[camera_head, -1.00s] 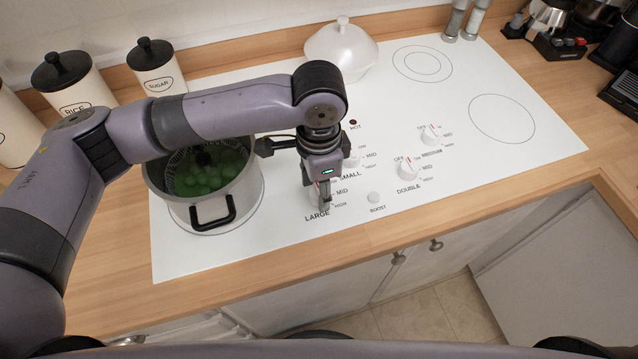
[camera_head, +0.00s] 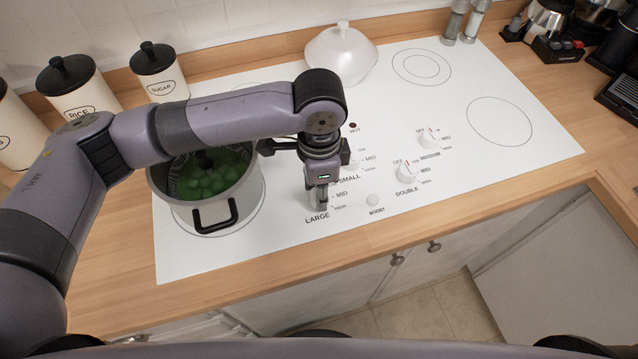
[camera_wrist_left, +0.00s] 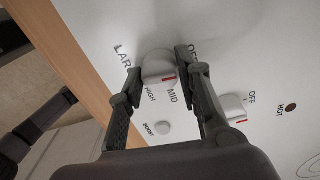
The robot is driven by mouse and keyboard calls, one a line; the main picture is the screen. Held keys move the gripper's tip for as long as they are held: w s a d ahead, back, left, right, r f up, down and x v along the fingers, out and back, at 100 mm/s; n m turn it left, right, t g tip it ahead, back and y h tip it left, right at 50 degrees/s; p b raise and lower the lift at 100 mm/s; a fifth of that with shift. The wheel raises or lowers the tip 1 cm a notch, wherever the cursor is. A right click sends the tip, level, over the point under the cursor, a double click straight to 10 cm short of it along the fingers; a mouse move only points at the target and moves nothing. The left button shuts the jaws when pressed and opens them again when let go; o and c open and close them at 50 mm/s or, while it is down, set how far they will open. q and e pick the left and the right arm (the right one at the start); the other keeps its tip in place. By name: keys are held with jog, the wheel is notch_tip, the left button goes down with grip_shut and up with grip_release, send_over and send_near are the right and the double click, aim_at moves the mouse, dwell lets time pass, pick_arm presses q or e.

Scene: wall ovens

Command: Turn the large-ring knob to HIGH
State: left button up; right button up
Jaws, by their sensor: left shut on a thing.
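The large-ring knob (camera_wrist_left: 155,65) is white with a red mark on its edge, above the LARGE label on the cooktop (camera_head: 272,222). In the left wrist view it sits between my left gripper's fingers (camera_wrist_left: 160,73), one on each side. The red mark faces the MID label, with HIGH beside it and OFF on the other side. In the head view my left gripper (camera_head: 319,198) points down onto the knob and hides most of it. It is shut on the knob. My right gripper is not in view.
A pot (camera_head: 205,205) with green contents stands close left of my gripper. The double-ring knob (camera_head: 406,172), medium knob (camera_head: 429,139) and boost button (camera_head: 372,200) are to the right. The small-ring knob (camera_wrist_left: 232,108) is close by. A white lidded dish (camera_head: 341,55) stands behind.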

pick_arm(q)
jog(key=m+p, duration=0.2)
jog(key=shift+r+m, duration=0.25)
jog(key=shift+m, duration=0.05)
jog(key=m+p, duration=0.2)
jog(key=shift+m, duration=0.4)
jog(key=m+p, duration=0.2)
jog(key=m, duration=0.1)
jog(key=shift+m, duration=0.3)
jog(key=m+p, duration=0.1)
jog(key=m, duration=0.1)
jog(key=shift+f+m, duration=0.1)
jog(key=shift+m, duration=0.3)
jog(key=m+p, duration=0.1)
jog(key=m, duration=0.1)
jog(key=shift+m, duration=0.3)
jog(key=m+p, duration=0.1)
jog(key=m, duration=0.2)
jog(key=shift+m, duration=0.3)
jog(key=m, duration=0.3)
jog(key=shift+f+m, duration=0.1)
jog(key=shift+m, duration=2.1)
